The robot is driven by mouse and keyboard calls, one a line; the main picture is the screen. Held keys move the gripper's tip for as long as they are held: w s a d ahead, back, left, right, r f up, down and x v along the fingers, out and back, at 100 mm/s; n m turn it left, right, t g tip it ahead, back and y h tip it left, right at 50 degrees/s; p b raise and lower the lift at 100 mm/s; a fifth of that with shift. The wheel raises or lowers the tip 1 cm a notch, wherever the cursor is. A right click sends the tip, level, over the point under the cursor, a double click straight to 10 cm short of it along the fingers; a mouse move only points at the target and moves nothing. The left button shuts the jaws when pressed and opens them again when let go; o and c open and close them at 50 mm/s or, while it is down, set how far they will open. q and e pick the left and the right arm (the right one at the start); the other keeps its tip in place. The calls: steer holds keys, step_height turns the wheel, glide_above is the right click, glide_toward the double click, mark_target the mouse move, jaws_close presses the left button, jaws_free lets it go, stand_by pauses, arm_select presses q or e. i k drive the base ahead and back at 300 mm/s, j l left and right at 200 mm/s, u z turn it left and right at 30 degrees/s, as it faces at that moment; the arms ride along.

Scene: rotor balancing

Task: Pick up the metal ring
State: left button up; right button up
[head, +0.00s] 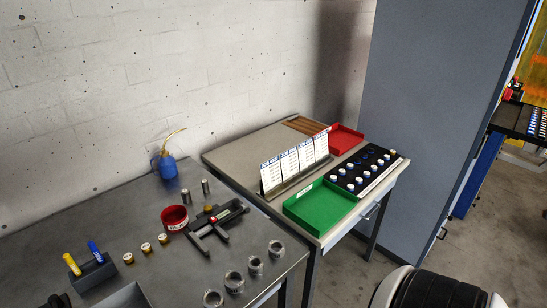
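Several metal rings stand in a slanting row along the front right edge of the dark metal bench (150,215). The farthest metal ring (277,248) is near the bench's right corner. Another metal ring (255,265) is a little nearer, then a metal ring (234,281), and the nearest metal ring (213,298) is close to the bottom edge of the picture. The rings are apart from each other, and nothing touches them. Neither of my grippers is recognisable in the head view.
A dark caliper-like tool (215,222) and a red cup (174,217) lie behind the rings. A pen holder (92,272) and a blue oil bottle (167,165) are also on the bench. A side table holds a green tray (320,206) and a red tray (346,138).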

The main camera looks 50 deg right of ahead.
mark_target(276, 248)
steer(key=j+z, duration=0.2)
steer(key=z, duration=0.2)
steer(key=k+j+z, duration=0.1)
steer(key=z, duration=0.3)
steer(key=k+j+z, duration=0.15)
steer(key=z, duration=0.3)
steer(key=k+j+z, duration=0.15)
steer(key=z, duration=0.25)
steer(key=k+j, duration=0.25)
steer(key=j, duration=0.1)
